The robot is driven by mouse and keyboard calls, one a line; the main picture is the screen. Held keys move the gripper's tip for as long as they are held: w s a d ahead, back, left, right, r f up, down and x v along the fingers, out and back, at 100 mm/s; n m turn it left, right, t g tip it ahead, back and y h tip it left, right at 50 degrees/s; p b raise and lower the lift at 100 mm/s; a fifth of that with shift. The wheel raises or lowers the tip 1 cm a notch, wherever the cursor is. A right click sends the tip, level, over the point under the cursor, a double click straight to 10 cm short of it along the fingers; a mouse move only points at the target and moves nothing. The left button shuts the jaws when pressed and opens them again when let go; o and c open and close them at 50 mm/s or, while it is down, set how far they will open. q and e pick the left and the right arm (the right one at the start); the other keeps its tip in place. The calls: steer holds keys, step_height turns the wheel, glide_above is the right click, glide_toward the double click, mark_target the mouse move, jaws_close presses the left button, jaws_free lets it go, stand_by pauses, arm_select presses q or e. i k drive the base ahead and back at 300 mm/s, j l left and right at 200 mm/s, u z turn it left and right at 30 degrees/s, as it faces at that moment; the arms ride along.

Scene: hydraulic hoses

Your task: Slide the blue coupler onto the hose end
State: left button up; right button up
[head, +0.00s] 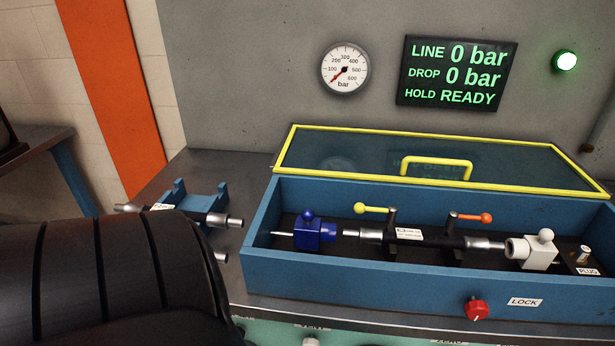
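The blue coupler (308,233), with a round knob on top, sits inside the left part of the blue box. A thin metal rod shows at its left. The black hose (432,237) with a white label lies in the box to its right. The hose's left metal end (358,234) faces the coupler; a small gap seems to lie between them. The hose's right metal end (483,243) points at a white coupler (532,250); I cannot tell whether they touch. Neither gripper is in view.
The box (400,278) has a raised clear lid with a yellow frame (375,183). A yellow lever (372,208) and an orange lever (472,217) stand at the hose clamps. A red knob (477,309) is on the front. Spare hoses lie on a blue rack (203,201) at left. The display (456,74) reads READY.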

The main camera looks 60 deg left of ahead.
mark_target(309, 233)
steer(key=u, duration=0.5)
steer(key=l+u, duration=0.15)
steer(key=u, duration=0.3)
steer(key=l+u, duration=0.1)
steer(key=u, duration=0.4)
steer(key=i+l, duration=0.05)
